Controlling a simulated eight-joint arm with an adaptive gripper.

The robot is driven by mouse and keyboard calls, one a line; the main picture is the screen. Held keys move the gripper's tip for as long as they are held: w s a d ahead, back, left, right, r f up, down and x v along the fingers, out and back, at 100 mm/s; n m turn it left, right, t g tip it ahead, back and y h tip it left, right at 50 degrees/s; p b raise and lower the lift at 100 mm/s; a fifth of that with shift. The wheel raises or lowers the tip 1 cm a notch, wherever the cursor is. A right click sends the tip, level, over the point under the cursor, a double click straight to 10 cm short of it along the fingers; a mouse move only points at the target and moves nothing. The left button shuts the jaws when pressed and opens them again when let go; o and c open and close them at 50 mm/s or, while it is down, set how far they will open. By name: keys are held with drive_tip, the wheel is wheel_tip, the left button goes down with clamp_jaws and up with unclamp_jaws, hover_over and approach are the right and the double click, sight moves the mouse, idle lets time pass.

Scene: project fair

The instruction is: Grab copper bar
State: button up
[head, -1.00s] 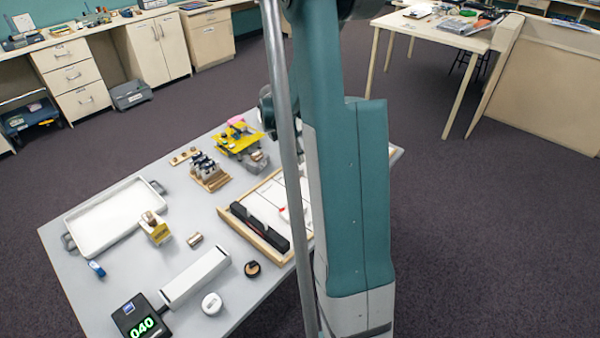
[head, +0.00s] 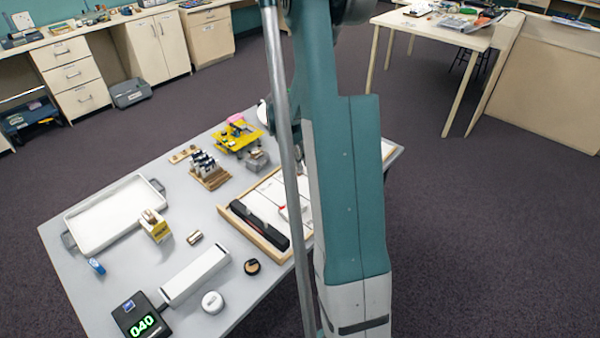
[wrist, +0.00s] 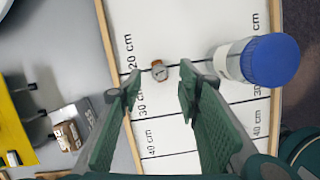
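A small upright piece with coppery-brown sides and a grey marked top (wrist: 159,71) stands on the white measuring board (wrist: 165,120), near the 20 cm line. It may be the copper bar, but its small size leaves this unsure. My gripper (wrist: 160,86) is open above the board, and the piece shows in the gap between the fingertips, with no visible contact. In the head view my arm and a pole hide the gripper and this piece.
A clear jar with a blue lid (wrist: 270,62) stands close to the right finger. A metal-and-wood block (wrist: 68,135) and a yellow stand (wrist: 15,125) are at the left. The board has a raised wooden rim (wrist: 106,35). A black bar (head: 260,225) lies on the board.

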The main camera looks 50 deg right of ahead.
drive_tip(key=shift+f, duration=0.25)
drive_tip(key=shift+b+x, duration=0.75)
drive_tip(key=shift+x, duration=1.85)
drive_tip(key=c, duration=1)
